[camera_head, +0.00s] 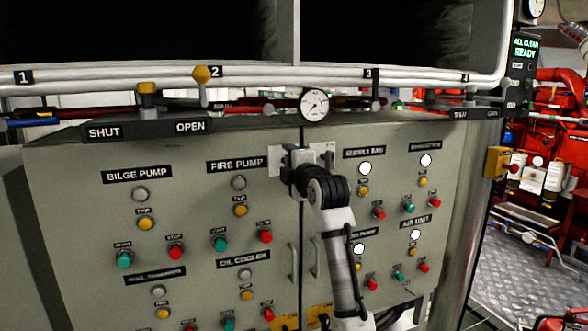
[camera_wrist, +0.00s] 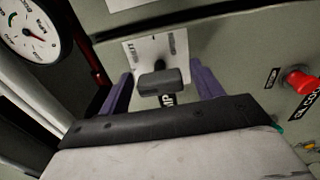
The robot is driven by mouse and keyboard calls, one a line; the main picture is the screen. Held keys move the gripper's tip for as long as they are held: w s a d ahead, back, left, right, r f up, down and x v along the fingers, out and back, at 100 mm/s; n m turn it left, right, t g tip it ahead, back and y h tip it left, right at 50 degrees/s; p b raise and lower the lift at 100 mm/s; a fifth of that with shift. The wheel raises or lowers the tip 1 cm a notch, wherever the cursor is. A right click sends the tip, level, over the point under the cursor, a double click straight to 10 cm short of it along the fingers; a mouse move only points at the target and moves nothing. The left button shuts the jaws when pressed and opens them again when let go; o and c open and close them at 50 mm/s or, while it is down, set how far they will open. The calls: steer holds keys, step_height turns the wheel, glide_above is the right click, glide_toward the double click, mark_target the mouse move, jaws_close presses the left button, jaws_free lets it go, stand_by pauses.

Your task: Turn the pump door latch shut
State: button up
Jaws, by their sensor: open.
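In the wrist view the bar lies roughly crosswise between the two purple fingers of my gripper (camera_wrist: 162,84). The fingers stand apart on either side with gaps to the bar, so the gripper is open. In the head view my gripper (camera_head: 298,172) is at the cabinet's upper middle, by the seam between the doors. It hides the latch there; only edges of the white plate (camera_head: 274,160) show.
The cabinet's left door (camera_head: 80,210) carries labelled buttons and lamps. A round gauge (camera_head: 314,104) sits just above my gripper, along a rail with yellow-knobbed levers (camera_head: 202,84). Two door handles (camera_head: 315,258) stand below. Red machinery (camera_head: 555,140) stands at the right.

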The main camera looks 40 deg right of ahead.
steer(key=b+v, duration=0.2)
steer(key=v, duration=1.1)
steer(key=shift+s, duration=0.35)
steer(key=b+v, duration=0.2)
steer(key=v, duration=0.6)
